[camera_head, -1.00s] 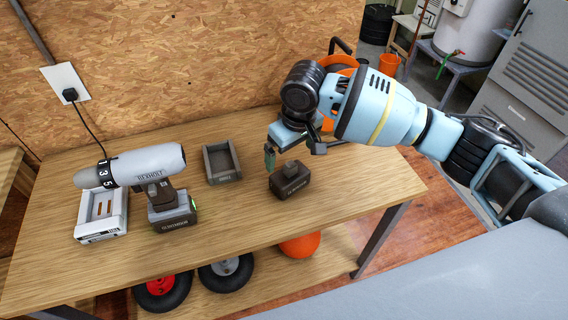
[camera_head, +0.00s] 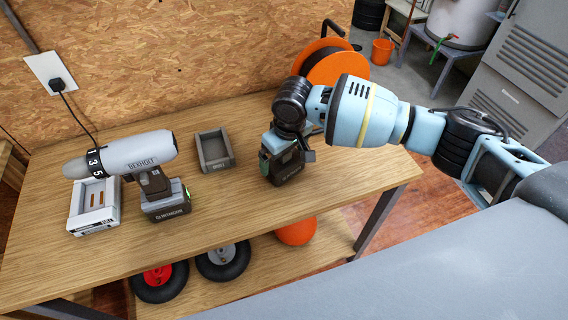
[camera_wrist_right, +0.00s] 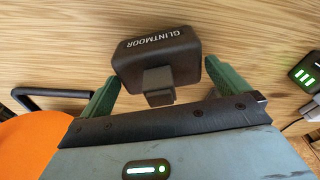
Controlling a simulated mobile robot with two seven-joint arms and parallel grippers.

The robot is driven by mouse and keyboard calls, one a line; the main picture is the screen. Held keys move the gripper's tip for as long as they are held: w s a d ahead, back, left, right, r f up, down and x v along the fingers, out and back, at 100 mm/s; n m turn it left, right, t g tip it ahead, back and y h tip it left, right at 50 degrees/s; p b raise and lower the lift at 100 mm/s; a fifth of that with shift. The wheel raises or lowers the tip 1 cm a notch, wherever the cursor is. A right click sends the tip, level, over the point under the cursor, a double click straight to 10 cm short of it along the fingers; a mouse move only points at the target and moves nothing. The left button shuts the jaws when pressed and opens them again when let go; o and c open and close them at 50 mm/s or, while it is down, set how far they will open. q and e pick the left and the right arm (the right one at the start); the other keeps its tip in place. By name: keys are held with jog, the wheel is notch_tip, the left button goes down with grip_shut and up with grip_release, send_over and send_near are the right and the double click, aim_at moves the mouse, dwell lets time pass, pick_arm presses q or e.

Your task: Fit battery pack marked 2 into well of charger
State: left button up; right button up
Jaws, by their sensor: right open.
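A dark battery pack (camera_head: 287,173) stands on the right part of the workbench. In the right wrist view the pack (camera_wrist_right: 158,55) bears the word GLINTMOOR and has a raised block on it; no number shows. My right gripper (camera_head: 284,155) is down over the pack, its open green fingers on either side. In the wrist view the gripper (camera_wrist_right: 160,75) has a gap beside the pack. The white charger (camera_head: 94,224) lies at the bench's left, its shallow well with orange contact strips facing up and partly hidden behind the drill. My left gripper is out of view.
A grey drill (camera_head: 128,158) stands on its own battery (camera_head: 166,201) close beside the charger, its nose over the charger's back. An open grey tray (camera_head: 214,150) sits mid-bench. An orange cable reel (camera_head: 335,62) stands behind my right arm. The bench front is clear.

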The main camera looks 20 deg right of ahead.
jog(key=shift+f, duration=0.2)
jog(key=shift+w, duration=0.1)
jog(key=c, duration=1)
jog(key=shift+r, duration=0.1)
jog(key=shift+c, duration=0.2)
jog(key=shift+r, duration=0.3)
notch_tip(320, 180, up, 3)
jog(key=shift+a+r, duration=0.1)
jog(key=shift+a, duration=0.05)
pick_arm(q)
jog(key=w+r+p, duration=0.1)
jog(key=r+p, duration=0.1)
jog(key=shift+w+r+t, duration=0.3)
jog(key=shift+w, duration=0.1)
pick_arm(e)
jog(key=s+a+r, duration=0.1)
jog(key=s+a, duration=0.7)
jog(key=s, duration=0.5)
jog(key=shift+s+a, duration=0.2)
